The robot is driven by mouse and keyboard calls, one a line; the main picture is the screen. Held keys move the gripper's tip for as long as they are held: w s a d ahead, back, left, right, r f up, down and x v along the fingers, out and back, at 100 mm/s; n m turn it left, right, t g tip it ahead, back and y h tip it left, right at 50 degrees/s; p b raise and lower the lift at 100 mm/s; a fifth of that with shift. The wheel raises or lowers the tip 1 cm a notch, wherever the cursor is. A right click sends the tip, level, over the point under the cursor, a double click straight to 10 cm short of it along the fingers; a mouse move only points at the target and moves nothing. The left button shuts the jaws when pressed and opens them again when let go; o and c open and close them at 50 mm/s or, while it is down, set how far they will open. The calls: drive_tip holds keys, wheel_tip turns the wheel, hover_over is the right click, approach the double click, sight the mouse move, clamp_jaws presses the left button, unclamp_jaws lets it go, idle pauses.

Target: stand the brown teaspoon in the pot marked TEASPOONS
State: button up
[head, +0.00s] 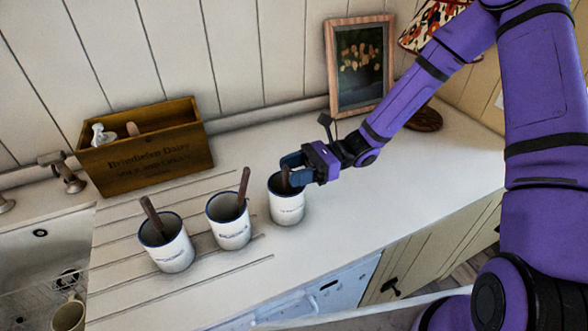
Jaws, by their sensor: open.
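Three white pots with dark blue rims stand in a row on the counter: a left pot (173,252), a middle pot (232,234) and a right pot (287,208). Their markings are too small to read. A brown handle stands leaning in the left pot (151,214) and another in the middle pot (243,186). A short brown piece, perhaps the brown teaspoon (285,178), shows at the right pot's mouth. My gripper (291,168) is open at that pot's rim, its fingers beside the brown piece. I cannot tell whether they touch it.
A wooden crate (150,158) stands at the back left, with a white item and a brown item inside. The sink (30,250) is at the left, with a mug (68,315) in front. A framed picture (360,65) leans at the back wall. The counter right of the pots is clear.

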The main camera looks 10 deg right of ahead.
drive_tip(key=shift+d, duration=0.1)
drive_tip(key=v, duration=1)
drive_tip(key=shift+d, duration=0.3)
drive_tip(key=shift+w, duration=0.1)
drive_tip(key=shift+r, duration=0.1)
